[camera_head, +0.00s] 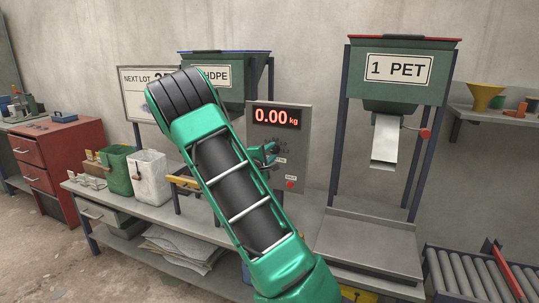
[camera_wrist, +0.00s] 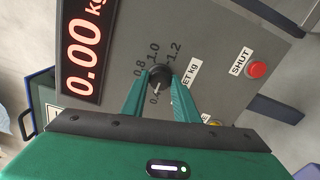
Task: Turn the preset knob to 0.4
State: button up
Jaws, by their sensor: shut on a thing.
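The preset knob (camera_wrist: 159,76) is a small dark round knob with a light pointer mark on the grey control panel (camera_wrist: 215,45). Numbers including 0.8, 1.0 and 1.2 are printed around it. My gripper (camera_wrist: 160,88) is shut on the knob in the wrist view, one green finger on each side. The pointer mark slants toward the lower left, by a number partly hidden by a finger. In the head view my gripper (camera_head: 266,153) is at the panel front, and the knob is hidden there.
A red display (camera_wrist: 85,45) on the panel reads 0.00 kg. A red button (camera_wrist: 257,69) sits by the label SHUT. In the head view, the PET hopper (camera_head: 395,75) stands right of the panel, and a white bucket (camera_head: 147,175) stands on the bench at left.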

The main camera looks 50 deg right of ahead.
jog(key=shift+w+a+f+n, duration=0.15)
jog(key=shift+n, duration=0.45)
jog(key=shift+w+a+f+n, duration=0.1)
jog(key=shift+w+n, duration=0.05)
jog(key=shift+n, duration=0.45)
jog(key=o, duration=1.1)
jog(key=shift+c, duration=0.2)
jog(key=shift+s+d+r, duration=0.1)
jog(key=shift+s+d, duration=0.05)
jog(key=shift+s, duration=0.05)
jog(key=v, duration=1)
jog(key=shift+a, duration=0.45)
